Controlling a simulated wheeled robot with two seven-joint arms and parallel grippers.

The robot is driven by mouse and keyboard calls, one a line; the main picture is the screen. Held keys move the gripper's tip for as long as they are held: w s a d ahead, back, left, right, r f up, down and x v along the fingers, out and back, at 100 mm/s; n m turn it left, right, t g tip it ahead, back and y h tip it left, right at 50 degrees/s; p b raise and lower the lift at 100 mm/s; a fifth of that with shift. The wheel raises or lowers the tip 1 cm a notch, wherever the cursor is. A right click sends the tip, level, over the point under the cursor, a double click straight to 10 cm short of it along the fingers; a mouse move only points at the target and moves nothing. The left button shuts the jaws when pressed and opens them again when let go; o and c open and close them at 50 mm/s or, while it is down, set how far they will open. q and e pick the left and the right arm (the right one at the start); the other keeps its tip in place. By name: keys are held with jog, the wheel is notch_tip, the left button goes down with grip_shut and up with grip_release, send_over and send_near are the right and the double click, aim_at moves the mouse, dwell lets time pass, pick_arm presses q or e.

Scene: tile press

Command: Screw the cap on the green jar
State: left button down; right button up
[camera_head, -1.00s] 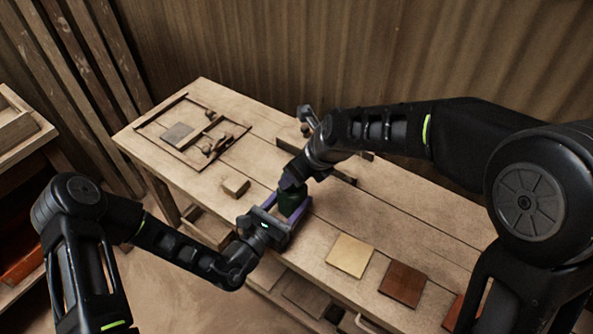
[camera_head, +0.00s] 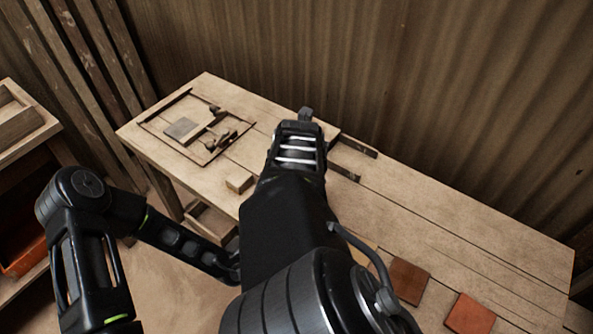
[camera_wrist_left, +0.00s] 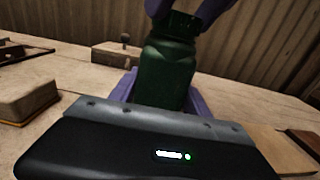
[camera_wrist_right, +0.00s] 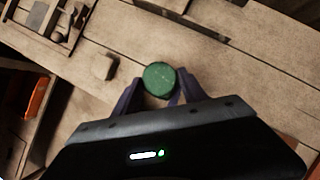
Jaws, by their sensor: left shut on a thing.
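The green jar (camera_wrist_left: 166,78) stands upright between the purple fingers of my left gripper (camera_wrist_left: 165,98), which is shut on it. Its dark green cap (camera_wrist_left: 180,24) is at the jar's top, and its round top also shows in the right wrist view (camera_wrist_right: 160,78). My right gripper (camera_wrist_right: 158,84) is above the jar, pointing down, with one finger on each side of the cap. Whether the fingers press on the cap is unclear. I cannot tell how tightly the cap sits. In the head view my right arm hides the jar, the cap and both grippers.
A small wooden block (camera_head: 239,181) lies near the jar on the workbench (camera_head: 470,235). A wooden frame with small parts (camera_head: 183,128) is at the bench's far left. Brown (camera_head: 408,281) and reddish (camera_head: 469,313) tiles lie at the front right. The bench's right side is largely clear.

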jog(key=o, duration=0.4)
jog(key=shift+c, duration=0.2)
jog(key=shift+r, duration=2.3)
jog(key=shift+a, duration=0.1)
jog(key=shift+c, duration=0.5)
